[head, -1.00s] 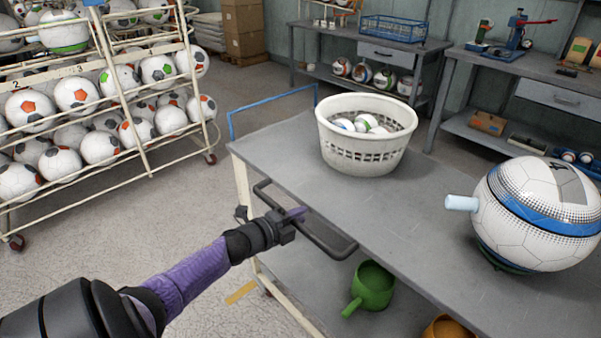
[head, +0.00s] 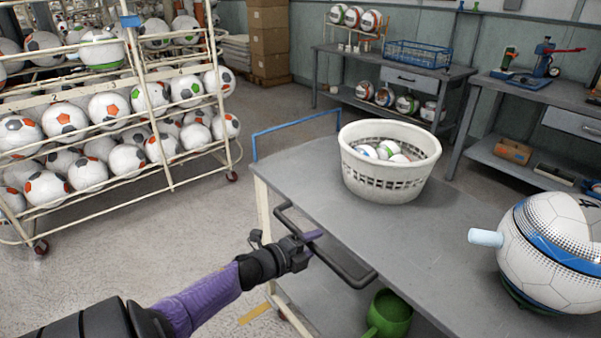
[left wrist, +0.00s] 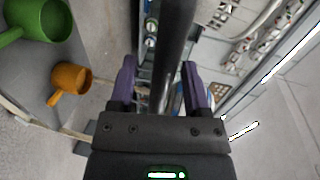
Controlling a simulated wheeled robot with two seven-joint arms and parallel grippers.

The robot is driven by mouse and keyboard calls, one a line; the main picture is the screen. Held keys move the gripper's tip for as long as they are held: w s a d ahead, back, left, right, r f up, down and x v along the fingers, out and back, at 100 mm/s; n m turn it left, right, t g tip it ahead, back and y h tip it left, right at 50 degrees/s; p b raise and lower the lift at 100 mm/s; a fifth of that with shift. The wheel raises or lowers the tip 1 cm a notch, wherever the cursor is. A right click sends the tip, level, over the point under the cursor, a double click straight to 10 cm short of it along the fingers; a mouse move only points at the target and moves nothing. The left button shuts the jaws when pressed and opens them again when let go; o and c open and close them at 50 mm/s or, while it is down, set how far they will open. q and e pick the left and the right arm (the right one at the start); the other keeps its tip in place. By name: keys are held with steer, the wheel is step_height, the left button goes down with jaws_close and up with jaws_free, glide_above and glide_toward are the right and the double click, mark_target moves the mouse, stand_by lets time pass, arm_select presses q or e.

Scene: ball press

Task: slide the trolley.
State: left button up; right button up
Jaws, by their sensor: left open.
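The trolley (head: 305,183) has a grey top, cream legs, a lower shelf and a blue push bar (head: 296,120) at its far end. A dark handle bar (head: 345,268) runs along its near left side. My left gripper (head: 311,238) is at this handle. In the left wrist view its two purple fingers (left wrist: 160,72) are apart, with the dark bar (left wrist: 172,40) passing between them; whether they touch it I cannot tell. My right gripper is not in view.
On the trolley top stand a white basket (head: 385,185) of balls and a large ball (head: 550,250) with a pale peg. A green pot (head: 390,315) is on the lower shelf. A ball rack (head: 150,160) stands left, workbenches (head: 425,75) behind. Floor between rack and trolley is clear.

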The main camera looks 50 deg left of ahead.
arm_select(q)
steer(key=s+r+p, duration=0.1)
steer(key=s+p, duration=0.2)
steer(key=s, duration=0.5)
steer(key=shift+a+r, duration=0.15)
steer(key=shift+r, duration=0.25)
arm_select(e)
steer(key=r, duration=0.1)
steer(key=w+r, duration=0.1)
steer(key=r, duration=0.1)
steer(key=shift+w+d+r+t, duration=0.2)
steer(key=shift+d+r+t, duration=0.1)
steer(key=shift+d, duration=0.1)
arm_select(q)
steer(key=shift+s, duration=0.1)
